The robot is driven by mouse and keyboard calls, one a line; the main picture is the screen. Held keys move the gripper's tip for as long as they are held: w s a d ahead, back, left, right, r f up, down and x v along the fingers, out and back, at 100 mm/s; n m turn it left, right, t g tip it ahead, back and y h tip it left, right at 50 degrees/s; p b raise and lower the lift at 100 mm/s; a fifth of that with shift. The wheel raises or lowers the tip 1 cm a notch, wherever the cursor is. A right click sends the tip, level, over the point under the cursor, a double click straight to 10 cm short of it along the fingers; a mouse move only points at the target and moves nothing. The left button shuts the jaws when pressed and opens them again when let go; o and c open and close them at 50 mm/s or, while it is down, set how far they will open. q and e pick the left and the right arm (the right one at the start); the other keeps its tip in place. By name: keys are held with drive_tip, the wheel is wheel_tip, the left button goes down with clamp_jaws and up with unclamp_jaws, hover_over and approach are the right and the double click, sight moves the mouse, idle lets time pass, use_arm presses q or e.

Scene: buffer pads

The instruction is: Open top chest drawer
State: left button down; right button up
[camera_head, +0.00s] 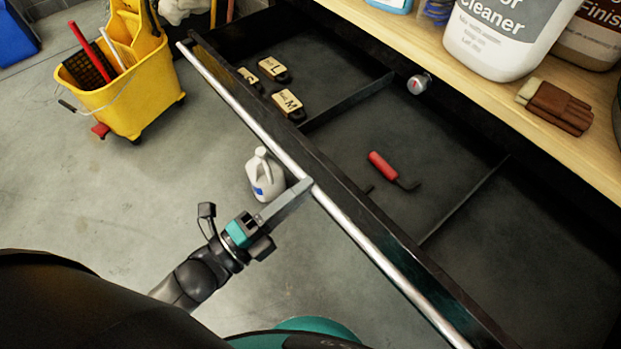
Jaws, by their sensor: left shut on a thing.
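The top chest drawer (345,204) stands pulled out from under the wooden worktop, and its inside shows. A long silver handle bar (240,108) runs along its front edge. My left gripper (305,186) is shut on the handle bar near the middle of the drawer front. Inside the drawer, several labelled pads (288,106) lie in the far left compartment. A red-handled tool (383,166) lies in the middle compartment. My right gripper is not in view.
The wooden worktop (450,60) above the drawer holds a white cleaner jug (497,45) and a brown brush (560,108). A yellow mop bucket (125,85) stands on the floor at upper left. A white jug (265,178) stands on the floor beside my left gripper.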

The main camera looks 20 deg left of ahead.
use_arm(q)
drive_tip(key=shift+s+a, duration=0.1)
drive_tip(key=shift+s, duration=0.05)
drive_tip(key=c, duration=0.8)
unclamp_jaws()
drive_tip(key=v, duration=1.5)
drive_tip(key=shift+a, duration=0.15)
